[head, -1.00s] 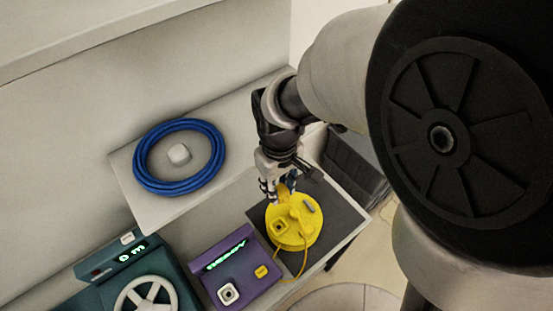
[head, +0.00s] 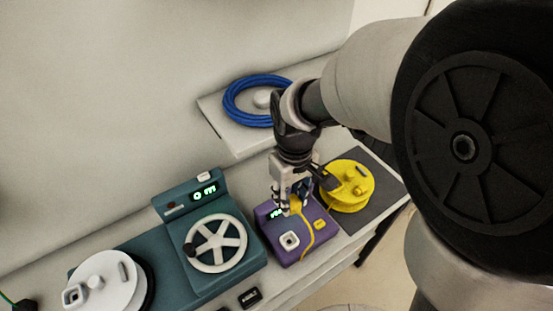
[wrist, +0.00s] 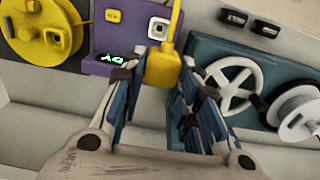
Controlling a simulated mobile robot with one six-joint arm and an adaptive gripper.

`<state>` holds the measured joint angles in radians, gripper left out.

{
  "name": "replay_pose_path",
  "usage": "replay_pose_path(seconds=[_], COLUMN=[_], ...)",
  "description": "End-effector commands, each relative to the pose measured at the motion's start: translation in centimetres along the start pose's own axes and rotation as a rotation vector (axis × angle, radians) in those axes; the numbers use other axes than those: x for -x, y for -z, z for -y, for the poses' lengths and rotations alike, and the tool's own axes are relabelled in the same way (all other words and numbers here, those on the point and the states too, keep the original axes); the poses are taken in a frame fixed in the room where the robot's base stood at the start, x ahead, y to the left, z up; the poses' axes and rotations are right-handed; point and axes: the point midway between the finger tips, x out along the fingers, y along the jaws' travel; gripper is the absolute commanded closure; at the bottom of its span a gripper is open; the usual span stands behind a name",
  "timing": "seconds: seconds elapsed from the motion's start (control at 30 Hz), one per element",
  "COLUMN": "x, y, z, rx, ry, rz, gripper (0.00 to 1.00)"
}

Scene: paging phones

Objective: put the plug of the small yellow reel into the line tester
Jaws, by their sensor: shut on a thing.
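The small yellow reel (head: 347,190) lies on a dark mat at the right in the head view; it also shows at the top left of the wrist view (wrist: 60,45). My gripper (head: 291,203) is shut on its yellow plug (wrist: 162,70), with the yellow cord (wrist: 177,22) trailing from it. The purple line tester (head: 288,254) is below the gripper, left of the reel. The plug is over the back part of the tester, apart from its white-framed square socket (head: 289,241). The socket shows just beyond the plug in the wrist view (wrist: 158,28).
A teal machine (head: 178,240) with a white handwheel (head: 216,243) stands left of the tester. A white reel (head: 105,282) sits further left. A blue cable coil (head: 235,108) lies on a raised shelf behind. A small black block (head: 250,297) is at the front.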

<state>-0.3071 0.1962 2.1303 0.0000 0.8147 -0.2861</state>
Motion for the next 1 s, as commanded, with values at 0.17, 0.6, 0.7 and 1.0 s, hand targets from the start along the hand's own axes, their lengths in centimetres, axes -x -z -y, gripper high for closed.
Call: replay_pose_path(seconds=[0.17, 0.6, 0.7, 1.0], x=[-5.5, -13.7, -14.2, -18.1], y=[-0.1, 0.0, 0.0, 0.0], z=[0.1, 0.1, 0.1, 0.1], rx=[0.001, 0.001, 0.001, 0.001], ry=[0.002, 0.000, 0.000, 0.000], rz=[0.006, 0.001, 0.001, 0.001], gripper=[0.95, 0.95, 0.95, 0.95])
